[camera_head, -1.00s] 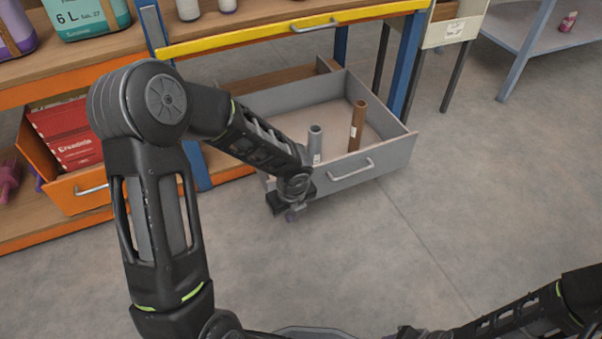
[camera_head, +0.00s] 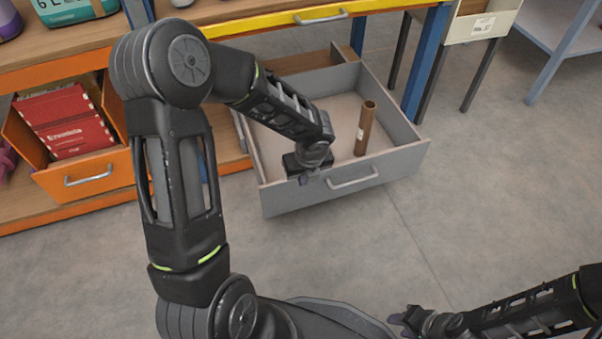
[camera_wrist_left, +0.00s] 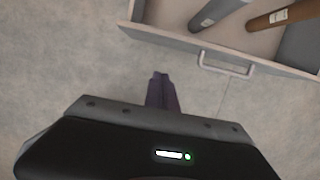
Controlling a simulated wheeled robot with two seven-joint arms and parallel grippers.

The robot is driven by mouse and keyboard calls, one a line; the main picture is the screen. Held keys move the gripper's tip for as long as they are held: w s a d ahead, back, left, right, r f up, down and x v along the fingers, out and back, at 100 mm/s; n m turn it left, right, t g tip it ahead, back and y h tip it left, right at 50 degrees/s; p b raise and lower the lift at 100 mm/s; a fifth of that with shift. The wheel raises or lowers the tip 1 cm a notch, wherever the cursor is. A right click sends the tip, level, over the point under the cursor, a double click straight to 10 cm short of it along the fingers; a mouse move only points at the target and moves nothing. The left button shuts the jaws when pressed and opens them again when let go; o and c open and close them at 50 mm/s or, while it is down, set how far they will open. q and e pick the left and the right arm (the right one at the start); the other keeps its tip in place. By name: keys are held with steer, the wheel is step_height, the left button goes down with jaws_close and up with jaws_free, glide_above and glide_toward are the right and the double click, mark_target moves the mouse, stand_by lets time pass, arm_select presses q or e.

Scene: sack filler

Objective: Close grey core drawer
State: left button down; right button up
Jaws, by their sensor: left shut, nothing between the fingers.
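The grey drawer (camera_head: 405,162) stands pulled out below the yellow drawer, its bar handle (camera_head: 353,181) on the front panel. A brown tube (camera_head: 365,128) stands inside it. A grey tube shows beside it in the left wrist view (camera_wrist_left: 218,12); my left arm hides it in the head view. My left gripper (camera_head: 308,178) is at the drawer front, left of the handle. In the left wrist view its shut, empty fingers (camera_wrist_left: 161,78) point toward the front panel (camera_wrist_left: 165,36), with floor visible between. My right gripper (camera_head: 400,320) is low at the right, far from the drawer; its jaw opening is unclear.
An orange drawer (camera_head: 88,178) with red boxes is open at the left. The yellow drawer (camera_head: 270,20) is above the grey one. A blue post (camera_head: 425,65) stands right of the grey drawer. The floor (camera_head: 480,190) in front is clear.

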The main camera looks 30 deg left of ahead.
arm_select(q)
steer(key=shift+f, duration=0.15)
arm_select(e)
steer(key=shift+f, duration=0.1)
